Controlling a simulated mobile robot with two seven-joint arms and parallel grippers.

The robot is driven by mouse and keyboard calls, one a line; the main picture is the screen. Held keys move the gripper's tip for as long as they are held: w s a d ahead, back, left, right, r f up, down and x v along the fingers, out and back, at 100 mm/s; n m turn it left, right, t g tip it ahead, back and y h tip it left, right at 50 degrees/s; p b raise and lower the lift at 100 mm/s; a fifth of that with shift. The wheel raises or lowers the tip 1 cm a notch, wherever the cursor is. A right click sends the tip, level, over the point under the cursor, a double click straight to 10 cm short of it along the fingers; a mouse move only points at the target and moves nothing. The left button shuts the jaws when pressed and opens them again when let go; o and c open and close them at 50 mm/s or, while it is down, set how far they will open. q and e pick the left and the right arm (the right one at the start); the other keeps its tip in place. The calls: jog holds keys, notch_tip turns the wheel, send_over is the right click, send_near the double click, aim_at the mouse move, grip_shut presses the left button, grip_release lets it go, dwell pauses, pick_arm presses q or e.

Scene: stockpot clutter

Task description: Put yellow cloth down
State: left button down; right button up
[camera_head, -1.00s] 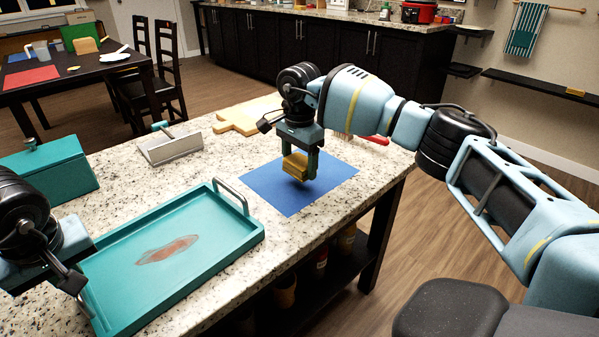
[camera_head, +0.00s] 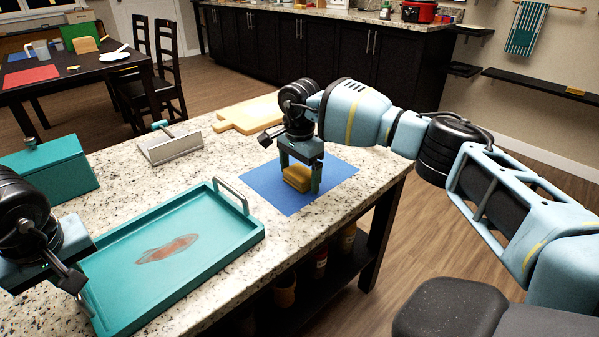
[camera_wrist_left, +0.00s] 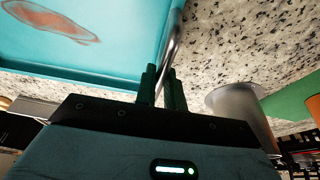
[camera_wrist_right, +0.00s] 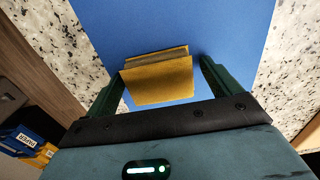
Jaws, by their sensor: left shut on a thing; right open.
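The folded yellow cloth (camera_head: 297,177) rests on the blue mat (camera_head: 265,184). The cloth also shows in the right wrist view (camera_wrist_right: 158,80), with the mat around it. My right gripper (camera_head: 300,186) stands over the cloth with its fingers open, one on each side; in the right wrist view the right finger is clearly apart from it. My left gripper (camera_wrist_left: 162,88) is shut on the near handle of the teal tray (camera_head: 120,312). The tray lies on the counter with a reddish-brown stain on its floor.
A teal box (camera_head: 50,170), a grey scraper-like tool (camera_head: 170,146) and a wooden board (camera_head: 250,112) stand behind the tray on the speckled counter (camera_head: 130,200). A metal vessel (camera_wrist_left: 240,105) is near my left gripper. Bare counter lies between tray and board.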

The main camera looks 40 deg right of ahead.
aim_at(297, 170)
notch_tip(297, 170, up, 12)
jog(key=shift+r, duration=0.15)
jog(key=shift+o, duration=0.5)
jog(key=f, duration=0.7)
jog(key=shift+w+a+f, duration=0.1)
jog(key=shift+w+f, duration=0.05)
jog(key=shift+w, duration=0.2)
jog(key=shift+s+f, duration=0.2)
jog(key=shift+f, duration=0.8)
jog(key=shift+s+f, duration=0.2)
jog(key=shift+f, duration=1.45)
jog(key=shift+c, duration=0.2)
